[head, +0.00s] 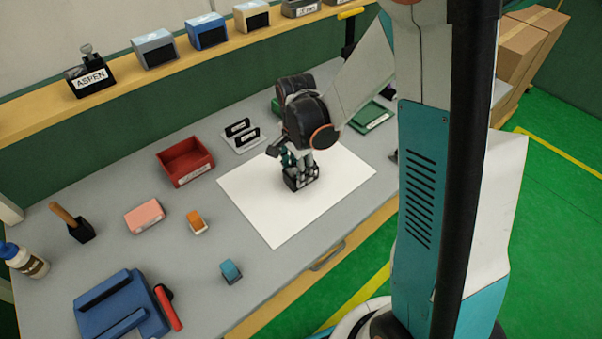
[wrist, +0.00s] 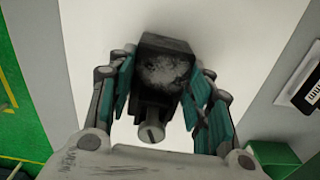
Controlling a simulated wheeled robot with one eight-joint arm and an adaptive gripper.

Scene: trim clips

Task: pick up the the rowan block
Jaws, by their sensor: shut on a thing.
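My gripper (head: 297,162) points down over the white sheet (head: 252,205) and is shut on a black block (head: 301,181). In the wrist view the dark block (wrist: 165,62) has a worn pale patch and a round grey knob (wrist: 151,124); teal finger pads flank it on both sides. No name on the held block can be read, so I cannot tell from a label that it is the rowan block. The block is at or just above the sheet; I cannot tell whether it touches.
A shelf (head: 130,93) behind carries several labelled blocks, one black and marked ASPEN (head: 90,77). On the bench are a red bin (head: 185,161), a pink block (head: 145,216), an orange block (head: 197,222), a teal block (head: 230,271) and a blue case (head: 112,305). The sheet's front is clear.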

